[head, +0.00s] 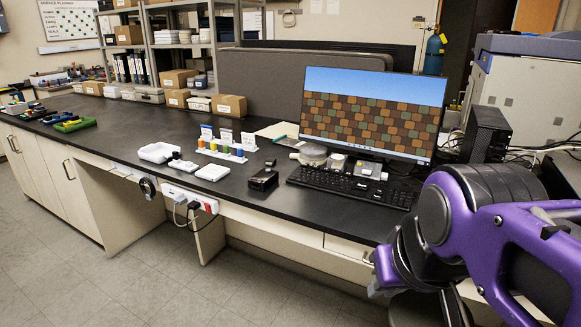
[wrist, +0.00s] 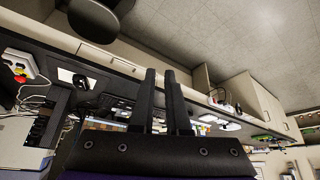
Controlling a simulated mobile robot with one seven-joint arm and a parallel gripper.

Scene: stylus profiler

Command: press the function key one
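A black keyboard (head: 345,187) lies on the dark bench top in front of the monitor in the head view. Its separate keys, including function key one, are too small to tell apart. In the wrist view my gripper (wrist: 160,73) shows two dark fingers with a narrow gap between them and nothing in the gap. The fingers are clear of the bench and point toward its front edge. In the head view my purple arm fills the lower right, to the right of and in front of the keyboard. The fingertips cannot be made out there.
The monitor (head: 370,113) stands behind the keyboard. A small black box (head: 263,179) sits left of it, and a tower computer (head: 486,135) stands to the right. Vials in a white rack (head: 222,150) and white trays lie further left. The floor (head: 250,285) before the bench is clear.

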